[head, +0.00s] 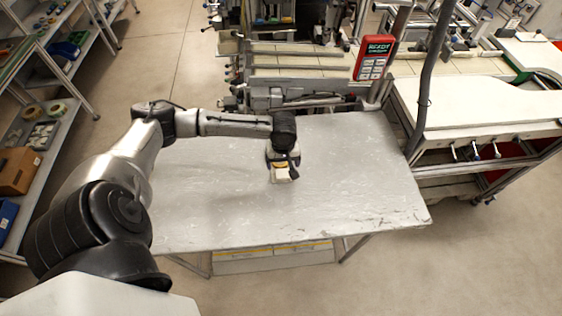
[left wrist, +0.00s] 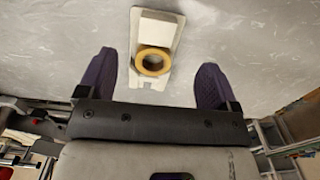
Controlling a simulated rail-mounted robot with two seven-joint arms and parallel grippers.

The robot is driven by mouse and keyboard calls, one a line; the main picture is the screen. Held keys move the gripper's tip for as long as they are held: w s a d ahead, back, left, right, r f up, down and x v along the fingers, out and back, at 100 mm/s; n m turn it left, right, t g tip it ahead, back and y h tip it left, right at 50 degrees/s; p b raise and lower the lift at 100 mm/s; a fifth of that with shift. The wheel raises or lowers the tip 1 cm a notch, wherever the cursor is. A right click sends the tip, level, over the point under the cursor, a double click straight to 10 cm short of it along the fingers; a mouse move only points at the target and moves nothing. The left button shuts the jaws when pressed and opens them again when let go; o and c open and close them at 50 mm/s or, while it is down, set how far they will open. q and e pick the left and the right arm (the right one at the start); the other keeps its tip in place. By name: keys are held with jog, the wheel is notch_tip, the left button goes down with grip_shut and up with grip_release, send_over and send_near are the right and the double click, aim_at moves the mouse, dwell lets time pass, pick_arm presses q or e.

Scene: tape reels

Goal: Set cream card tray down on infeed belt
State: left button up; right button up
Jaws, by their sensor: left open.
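The cream card tray (head: 282,176) is near the middle of the white table (head: 200,215), partly hidden under my left gripper (head: 281,160). In the left wrist view the tray (left wrist: 158,25) is a narrow pale piece with a yellow tape reel (left wrist: 140,65) on it. The purple fingers of my left gripper (left wrist: 155,62) are open and stand apart on either side of the tray's near part. Whether the tray lies flat on the table is hard to tell. A cream slatted surface (head: 300,60) on the machine behind the table may be the infeed belt. My right gripper is out of view.
A red panel reading READY (head: 375,58) stands behind the table. A white-topped bench (head: 470,105) is at the right, and shelves with tape reels and boxes (head: 40,135) are at the left. The table around the tray is clear.

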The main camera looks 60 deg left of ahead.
aim_at(283, 176)
pick_arm(q)
jog(key=shift+f+b, duration=0.65)
jog(key=shift+f, duration=4.25)
jog(key=shift+w, duration=0.1)
jog(key=shift+c, duration=0.2)
jog(key=c, duration=1.1)
